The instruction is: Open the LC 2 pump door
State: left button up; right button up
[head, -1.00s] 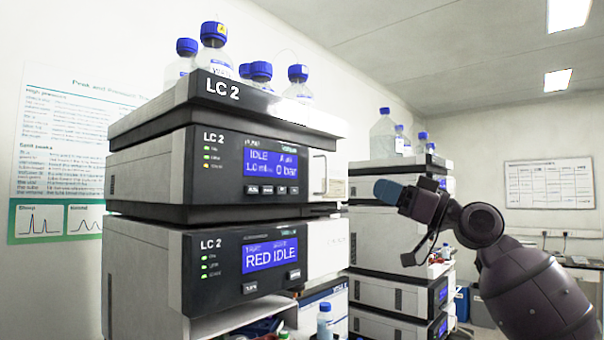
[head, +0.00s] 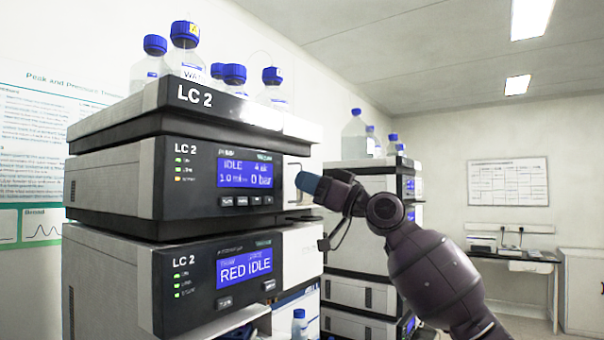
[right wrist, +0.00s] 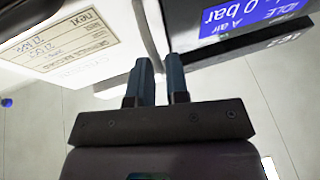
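The LC 2 pump (head: 205,178) is the upper module of the near stack, with a blue screen reading IDLE and 0 bar. Its white door (head: 308,165) is at the right of the front panel and looks closed; my gripper partly covers it and its handle. My right gripper (head: 306,183) is at the door, fingers toward it. In the right wrist view the two fingers (right wrist: 159,78) stand apart with a narrow gap, between the white labelled surface (right wrist: 70,45) and the dark screen panel (right wrist: 240,35). I cannot tell whether the handle is between them. My left gripper is not in view.
Bottles with blue caps (head: 186,50) stand on top of the near stack. Below the pump is another LC 2 module (head: 195,285) reading RED IDLE. A second stack (head: 350,260) stands behind my right arm. Open floor and a bench (head: 515,258) lie to the right.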

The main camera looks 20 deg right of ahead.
jog(key=shift+x, duration=0.8)
grip_shut()
jog(key=shift+s, duration=0.1)
